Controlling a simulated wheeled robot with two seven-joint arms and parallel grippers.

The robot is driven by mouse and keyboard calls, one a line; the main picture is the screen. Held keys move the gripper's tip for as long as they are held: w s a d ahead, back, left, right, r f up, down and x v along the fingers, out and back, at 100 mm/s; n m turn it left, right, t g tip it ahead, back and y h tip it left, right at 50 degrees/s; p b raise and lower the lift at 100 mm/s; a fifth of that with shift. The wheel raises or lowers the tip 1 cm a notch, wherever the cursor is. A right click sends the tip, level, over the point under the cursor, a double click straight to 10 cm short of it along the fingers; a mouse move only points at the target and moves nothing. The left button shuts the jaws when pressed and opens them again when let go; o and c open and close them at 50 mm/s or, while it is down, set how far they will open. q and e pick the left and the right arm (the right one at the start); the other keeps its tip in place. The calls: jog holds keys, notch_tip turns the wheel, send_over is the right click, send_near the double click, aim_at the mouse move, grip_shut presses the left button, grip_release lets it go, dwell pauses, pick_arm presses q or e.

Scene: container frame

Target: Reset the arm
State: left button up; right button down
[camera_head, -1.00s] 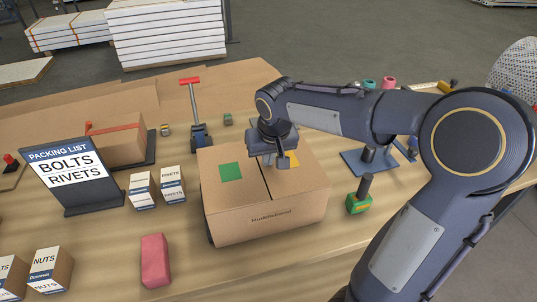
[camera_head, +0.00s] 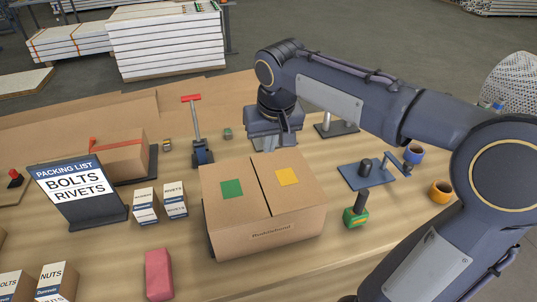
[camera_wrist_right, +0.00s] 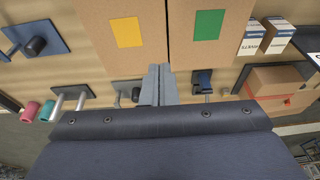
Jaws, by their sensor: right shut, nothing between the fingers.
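My right gripper (camera_head: 272,143) is raised behind the far edge of the closed cardboard box (camera_head: 268,234) in the head view. Its fingers are shut with nothing between them; they also show in the right wrist view (camera_wrist_right: 158,82), pointing toward the box's centre seam. The box has a green square (camera_head: 231,189) and a yellow square (camera_head: 287,176) on its top flaps. Both squares show clear of the gripper in the wrist view. My right arm comes in from the right. My left gripper is not in view.
A packing list sign (camera_head: 76,190) stands left, beside small rivet boxes (camera_head: 174,199). A pink block (camera_head: 158,274) lies in front. A green-based stamp (camera_head: 356,216), a blue plate stand (camera_head: 366,173) and tape rolls (camera_head: 440,191) are right. A red-handled tool (camera_head: 197,130) stands behind.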

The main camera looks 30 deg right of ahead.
jog(key=s+a+f+t+y, duration=0.1)
jog(key=s+a+f+y, duration=0.1)
jog(key=s+f, duration=0.3)
jog(key=s+a+f+n+t+y, duration=0.1)
jog(key=s+a+f, duration=0.3)
jog(key=s, duration=1)
jog(key=shift+s+f+y, duration=0.25)
jog(key=shift+f+y, duration=0.35)
jog(key=shift+y, duration=0.1)
jog(key=shift+a, duration=0.1)
